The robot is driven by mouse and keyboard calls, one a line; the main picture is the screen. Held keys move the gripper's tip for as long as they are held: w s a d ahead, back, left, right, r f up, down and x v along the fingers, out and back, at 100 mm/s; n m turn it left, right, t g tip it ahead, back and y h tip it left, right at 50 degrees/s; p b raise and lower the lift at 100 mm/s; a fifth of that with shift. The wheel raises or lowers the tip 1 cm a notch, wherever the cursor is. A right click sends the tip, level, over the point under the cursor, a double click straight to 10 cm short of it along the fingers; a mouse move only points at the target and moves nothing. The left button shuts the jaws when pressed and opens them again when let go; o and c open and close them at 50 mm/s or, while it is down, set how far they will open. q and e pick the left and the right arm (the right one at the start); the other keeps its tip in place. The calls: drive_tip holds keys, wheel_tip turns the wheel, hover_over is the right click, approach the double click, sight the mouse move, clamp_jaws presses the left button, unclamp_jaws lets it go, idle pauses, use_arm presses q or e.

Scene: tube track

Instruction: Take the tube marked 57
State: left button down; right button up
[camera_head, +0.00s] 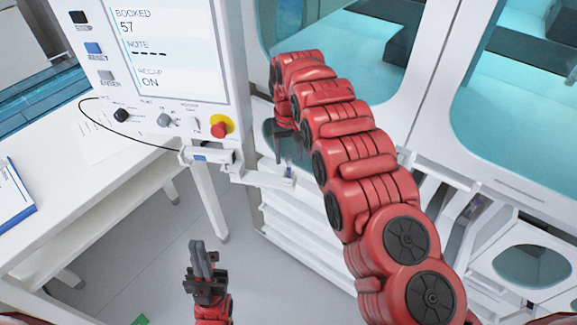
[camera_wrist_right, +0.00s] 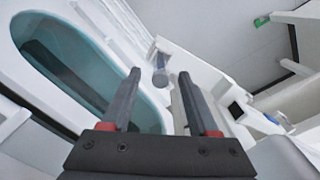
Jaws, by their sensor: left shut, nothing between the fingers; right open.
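A small tube (camera_head: 288,169) with a dark or bluish top seems to stand at the end of a white bracket (camera_head: 262,178) below the panel. In the right wrist view the tube (camera_wrist_right: 160,72) shows in the gap between my fingertips; I cannot tell whether it is between them or beyond them. Its marking is not readable. My right gripper (camera_head: 289,155) is open above the bracket, partly hidden by my red right arm. My left gripper (camera_head: 203,250) is shut and empty, pointing up at the lower left, away from the tube.
A panel screen (camera_head: 165,45) reads BOOKED 57, NOTE with dashes, RECAP ON. Below it are knobs and a red button (camera_head: 219,128). A handheld device (camera_head: 205,156) with a black cable sits by the bracket. White cabinets with teal windows (camera_head: 520,110) stand right; a white table (camera_head: 90,170) is left.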

sight(289, 165)
drive_tip(key=shift+f+p, duration=0.45)
drive_tip(key=shift+p, duration=0.15)
wheel_tip(289, 165, down, 3)
drive_tip(key=shift+f+p, duration=0.1)
drive_tip(key=shift+p, duration=0.45)
drive_tip(key=shift+w+f, duration=0.1)
drive_tip(key=shift+f, duration=0.35)
clamp_jaws()
